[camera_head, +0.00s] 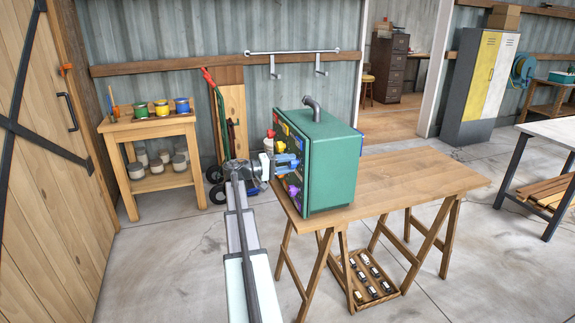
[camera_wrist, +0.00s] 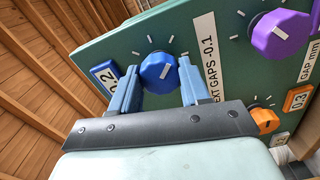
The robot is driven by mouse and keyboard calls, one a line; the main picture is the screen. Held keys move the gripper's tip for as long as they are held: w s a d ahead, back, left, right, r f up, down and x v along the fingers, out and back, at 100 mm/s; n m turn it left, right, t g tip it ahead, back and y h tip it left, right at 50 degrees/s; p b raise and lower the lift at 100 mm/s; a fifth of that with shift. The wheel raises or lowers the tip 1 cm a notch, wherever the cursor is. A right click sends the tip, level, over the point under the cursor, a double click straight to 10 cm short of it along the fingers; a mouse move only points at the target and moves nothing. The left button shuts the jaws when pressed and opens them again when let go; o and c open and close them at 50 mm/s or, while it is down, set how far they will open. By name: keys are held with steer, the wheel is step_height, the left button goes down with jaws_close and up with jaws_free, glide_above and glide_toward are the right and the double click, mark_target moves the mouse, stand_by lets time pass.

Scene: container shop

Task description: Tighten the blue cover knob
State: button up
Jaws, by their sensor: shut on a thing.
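The blue knob (camera_wrist: 158,72) sits on the front of a green machine box (camera_head: 333,165), with a white pointer line on its face and white tick marks around it. My gripper (camera_head: 291,163) reaches the box's left face from the front left. In the wrist view its two blue fingers stand on either side of the blue knob, and my gripper is shut on it. In the head view the fingers and arm cover most of this knob. A blue plate reading 0.2 (camera_wrist: 104,73) is left of the knob, and a white label with GAPS -0.1 (camera_wrist: 207,58) is right.
A purple knob (camera_wrist: 283,35) and an orange knob (camera_wrist: 265,120) are close on the same panel. The box stands on a wooden trestle table (camera_head: 415,180) with a crate below. A shelf with coloured pots (camera_head: 150,150) stands at left. The table's right part is clear.

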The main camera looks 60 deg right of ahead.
steer(key=o, duration=1.1)
steer(key=shift+c, duration=0.2)
steer(key=shift+w+a, duration=0.1)
steer(key=v, duration=1.3)
steer(key=shift+w+a, duration=0.2)
